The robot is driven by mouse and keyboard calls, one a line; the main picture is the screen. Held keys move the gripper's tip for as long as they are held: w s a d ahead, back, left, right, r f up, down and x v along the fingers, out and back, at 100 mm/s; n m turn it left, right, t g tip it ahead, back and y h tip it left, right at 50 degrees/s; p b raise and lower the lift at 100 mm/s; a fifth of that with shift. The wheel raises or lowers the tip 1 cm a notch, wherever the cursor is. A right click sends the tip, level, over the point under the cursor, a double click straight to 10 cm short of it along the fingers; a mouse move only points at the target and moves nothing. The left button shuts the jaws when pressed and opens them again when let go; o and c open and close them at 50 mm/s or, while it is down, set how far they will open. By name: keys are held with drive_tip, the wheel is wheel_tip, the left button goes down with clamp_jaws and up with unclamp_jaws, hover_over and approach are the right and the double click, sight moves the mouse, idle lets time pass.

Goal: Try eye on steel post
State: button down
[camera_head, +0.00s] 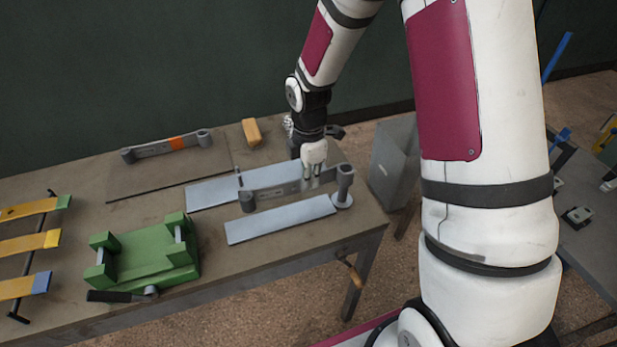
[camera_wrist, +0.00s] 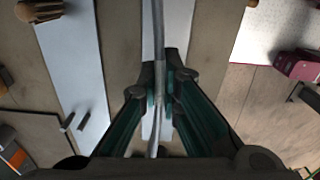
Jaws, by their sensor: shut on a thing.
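A grey leaf spring (camera_head: 278,190) with a rolled eye at each end is held in my gripper (camera_head: 314,172) above the pale strips on the bench. Its left eye (camera_head: 247,201) hangs over the gap between the strips. Its right end is at the top of the steel post (camera_head: 343,189), which stands on a round base at the right. I cannot tell whether that eye is around the post or only over it. In the wrist view, the dark fingers (camera_wrist: 160,100) close on the narrow edge of the spring (camera_wrist: 159,45).
A green fixture (camera_head: 150,254) and several coloured-tip strips (camera_head: 28,243) are at the left. A grey bin (camera_head: 394,163) stands beyond the bench's right edge.

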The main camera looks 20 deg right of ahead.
drive_tip(key=shift+f+b, duration=1.3)
drive_tip(key=shift+f, duration=2.2)
drive_tip(key=c, duration=1.7)
unclamp_jaws()
drive_tip(key=shift+f, duration=0.1)
wheel_tip(320, 180, up, 11)
drive_tip(key=shift+r, duration=0.6)
